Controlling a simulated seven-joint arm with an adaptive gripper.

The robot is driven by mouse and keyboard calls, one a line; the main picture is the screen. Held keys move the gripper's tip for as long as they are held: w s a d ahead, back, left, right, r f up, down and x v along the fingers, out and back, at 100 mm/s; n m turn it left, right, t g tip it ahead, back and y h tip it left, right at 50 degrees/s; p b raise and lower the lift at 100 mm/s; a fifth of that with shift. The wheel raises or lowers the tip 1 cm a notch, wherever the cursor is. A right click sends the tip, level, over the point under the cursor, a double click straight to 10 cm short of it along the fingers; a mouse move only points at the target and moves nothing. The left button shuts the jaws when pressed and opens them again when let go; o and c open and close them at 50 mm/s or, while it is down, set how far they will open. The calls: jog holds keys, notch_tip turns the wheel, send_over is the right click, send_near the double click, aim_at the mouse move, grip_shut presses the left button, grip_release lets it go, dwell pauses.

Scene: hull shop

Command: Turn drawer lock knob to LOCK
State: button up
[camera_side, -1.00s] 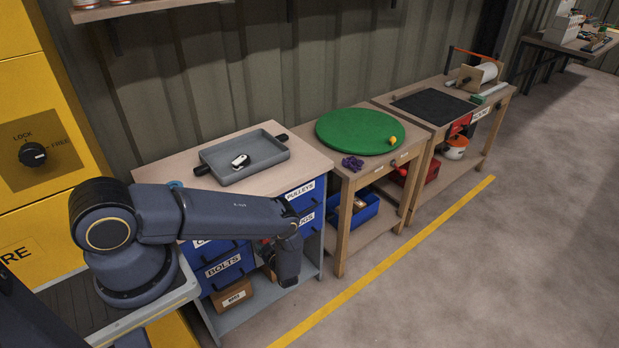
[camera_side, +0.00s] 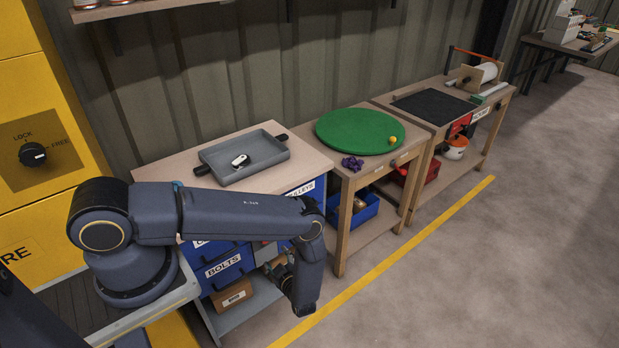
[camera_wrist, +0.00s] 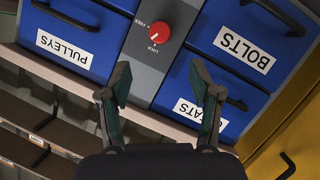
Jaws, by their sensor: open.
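The red lock knob (camera_wrist: 159,32) sits on a grey panel (camera_wrist: 148,68) between two columns of blue drawers in the wrist view, which shows them upside down. FREE and LOCK are printed around it. A small pale mark shows on the knob, but I cannot tell surely which word it points to. My gripper (camera_wrist: 163,92) is open and empty, its two green-padded fingers apart and the knob beyond their tips. In the side view my gripper (camera_side: 279,270) is in front of the drawer unit, and the red knob is hidden behind my arm.
Blue drawers labelled BOLTS (camera_wrist: 235,35) and PULLEYS (camera_wrist: 85,40) have black handles that stick out. A yellow cabinet (camera_side: 40,95) at left carries a separate black knob (camera_side: 33,154), also marked LOCK and FREE. A grey tray (camera_side: 270,151) sits on the bench top. Open floor lies right.

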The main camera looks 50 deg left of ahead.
jog(key=w+d+r+m+g, duration=0.1)
jog(key=d+r+m+g, duration=0.1)
jog(key=d+r+m, duration=0.15)
jog(key=f+x, duration=0.1)
jog(key=x, duration=1.5)
jog(key=shift+w+f, duration=0.2)
jog(key=shift+f, duration=0.1)
jog(key=shift+d, duration=0.1)
jog(key=c, duration=1.1)
jog(key=shift+n, duration=0.25)
jog(key=shift+c, duration=0.2)
